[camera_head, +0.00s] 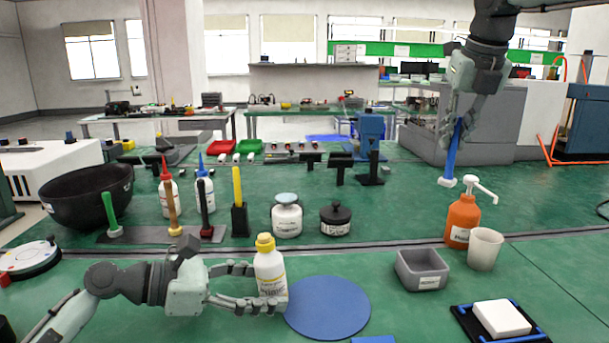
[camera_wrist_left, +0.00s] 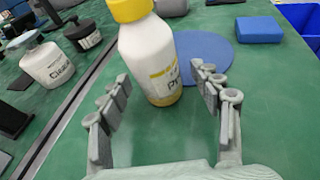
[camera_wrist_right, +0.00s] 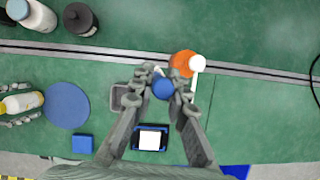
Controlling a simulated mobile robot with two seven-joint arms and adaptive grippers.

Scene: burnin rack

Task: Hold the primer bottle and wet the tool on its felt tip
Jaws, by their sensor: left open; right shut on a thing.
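The primer bottle (camera_head: 268,275) is white with a yellow cap and a yellow-marked label, upright on the green bench. It also shows in the left wrist view (camera_wrist_left: 150,62). My left gripper (camera_head: 262,288) is open, low over the bench, with its fingers on either side of the bottle; in the left wrist view gaps show beside the bottle. No felt tip is visible; the cap covers the top. My right gripper (camera_head: 456,132) is shut on a blue-handled tool (camera_head: 453,152) with a white head, held upright in the air, head down, above the orange bottle.
An orange pump bottle (camera_head: 462,221), a white cup (camera_head: 485,249) and a grey tray (camera_head: 421,270) stand at the right. A blue round mat (camera_head: 327,306) lies beside the primer bottle.

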